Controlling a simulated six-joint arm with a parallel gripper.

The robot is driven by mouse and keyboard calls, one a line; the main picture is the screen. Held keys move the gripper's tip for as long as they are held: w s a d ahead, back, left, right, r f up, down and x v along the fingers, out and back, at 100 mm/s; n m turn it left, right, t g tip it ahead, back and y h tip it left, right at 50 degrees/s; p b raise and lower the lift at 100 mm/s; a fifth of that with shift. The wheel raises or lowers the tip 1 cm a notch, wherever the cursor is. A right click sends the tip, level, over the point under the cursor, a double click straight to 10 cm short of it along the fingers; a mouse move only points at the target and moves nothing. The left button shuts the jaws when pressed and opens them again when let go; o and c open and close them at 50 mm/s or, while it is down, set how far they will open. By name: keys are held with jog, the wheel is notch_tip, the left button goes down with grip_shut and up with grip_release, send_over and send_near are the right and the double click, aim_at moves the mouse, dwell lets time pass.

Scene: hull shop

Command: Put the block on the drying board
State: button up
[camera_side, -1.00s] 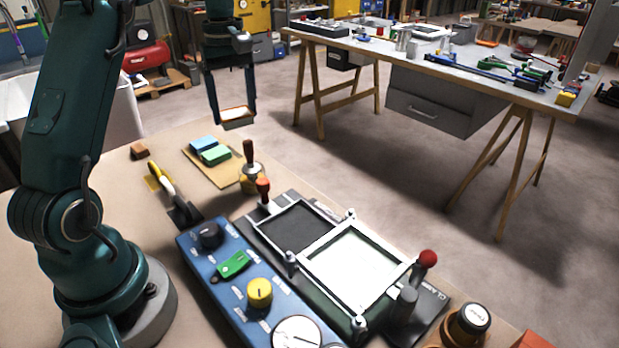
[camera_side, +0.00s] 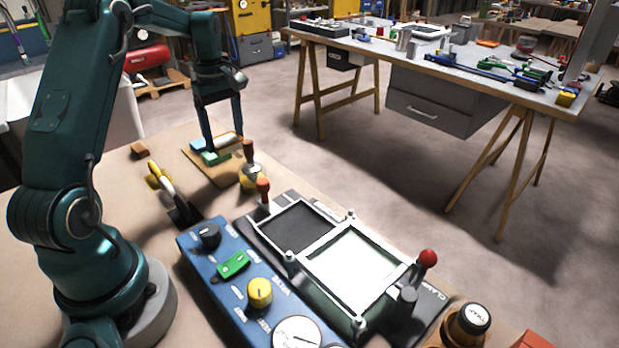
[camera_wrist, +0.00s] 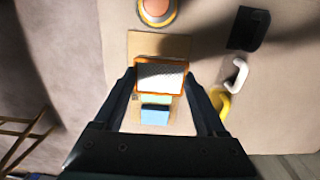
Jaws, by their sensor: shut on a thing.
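My gripper (camera_side: 222,138) is shut on a block (camera_side: 229,139) with a whitish face and orange edges. It also shows in the wrist view (camera_wrist: 160,77) between the fingertips. The block is over the thin tan drying board (camera_side: 229,178), which shows bare in the wrist view (camera_wrist: 160,45). The held block partly covers the green one in the wrist view. I cannot tell whether the held block touches anything.
A brown-handled tool (camera_side: 249,158) stands close to the board's right corner. A framed press (camera_side: 350,265) and a blue control box (camera_side: 235,262) fill the front of the table.

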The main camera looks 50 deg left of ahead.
aim_at(231, 171)
jog(key=shift+f, duration=2.5)
jog(key=shift+f, duration=0.5)
jog(key=o, duration=1.2)
jog(key=shift+r, duration=2.2)
jog(key=shift+w+d+r, duration=0.15)
jog(key=shift+r, duration=0.15)
jog(key=s+d+r+m+t+y, duration=0.15)
jog(key=d+r+m+t, duration=0.4)
jog(key=d+r, duration=0.9)
jog(key=s+d+f+m+h, duration=0.1)
jog(key=s+d+f+m, duration=0.4)
jog(key=s+d+m, duration=0.3)
jog(key=s+m, duration=0.4)
jog(key=shift+s+d, duration=0.25)
